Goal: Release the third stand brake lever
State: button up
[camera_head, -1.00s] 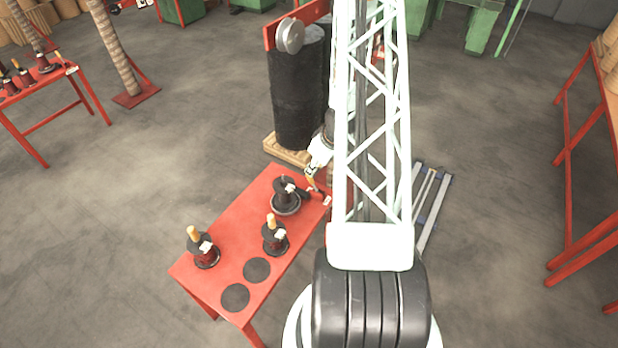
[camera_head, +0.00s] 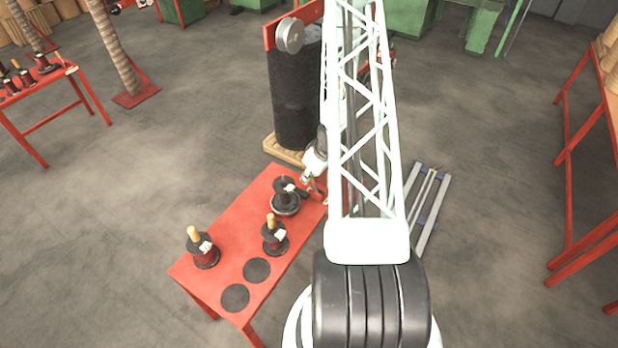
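A red table (camera_head: 233,226) carries several dark round stands. The stand at its far end (camera_head: 286,206) bears a black spool (camera_head: 285,187) with a small white tag or lever at its top right. Two more stands, one at the middle right (camera_head: 275,245) and one at the left (camera_head: 205,259), bear dark red coils with wooden-coloured posts and whitish parts beside them. My gripper (camera_head: 312,187) is close to the right of the far spool, over the table's far end. It is too small to tell its opening or any contact. I cannot make out which part is the third stand's brake lever.
Two flat dark discs (camera_head: 257,270) lie bare at the table's near end.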

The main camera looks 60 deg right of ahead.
jog(key=shift+x, duration=0.8)
grip_shut()
